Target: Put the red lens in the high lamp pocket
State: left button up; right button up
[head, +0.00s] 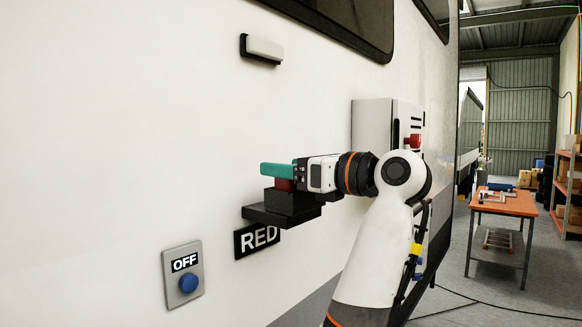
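The red lens (284,185) sits low in a black block on the black shelf (265,215), above a black "RED" label on the white caravan wall.
A grey plate with a blue button (188,283) and an "OFF" sign is on the wall at lower left. A white box (372,128) with a red knob (412,141) stands out behind my arm. An orange-topped workbench (505,203) is at far right. The wall between shelf and upper fitting is clear.

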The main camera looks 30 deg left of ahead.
pick_arm(q)
jog(key=o, duration=0.3)
jog(key=shift+a+r, duration=0.1)
jog(key=shift+r, duration=0.1)
jog(key=d+b, duration=0.1)
jog(key=d, duration=0.3)
jog(key=d+b, duration=0.2)
jog(key=d, duration=0.2)
jog(key=s+d+b, duration=0.1)
jog(key=d, duration=0.3)
jog(key=shift+w, duration=0.1)
